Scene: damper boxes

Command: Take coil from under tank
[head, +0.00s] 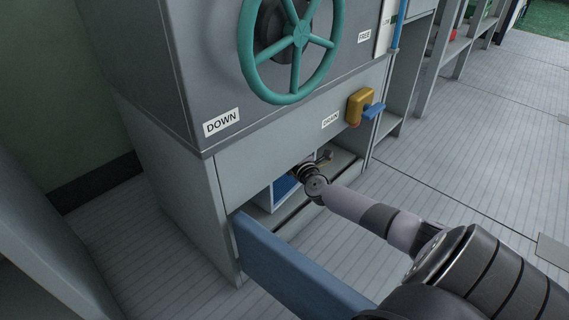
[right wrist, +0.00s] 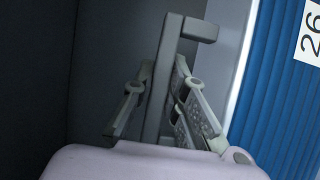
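Under the grey tank cabinet (head: 270,145) is an open low compartment. Inside it stands a box-like thing with a pale frame and blue face (head: 284,187), likely the coil. In the right wrist view a ribbed blue face (right wrist: 280,90) with a pale edge and a "26" label fills the right side. My right gripper (head: 326,157) reaches into the compartment beside the box. In the wrist view its fingers (right wrist: 163,75) stand on either side of a grey bent bar (right wrist: 190,28). Whether they press on the bar is unclear. My left gripper is out of view.
A blue panel (head: 290,265) stands out in front of the compartment. Above are a teal handwheel (head: 301,35) and a yellow valve with a blue lever (head: 360,107). Shelving (head: 455,48) stands at the back right. The floor to the right (head: 480,140) is clear.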

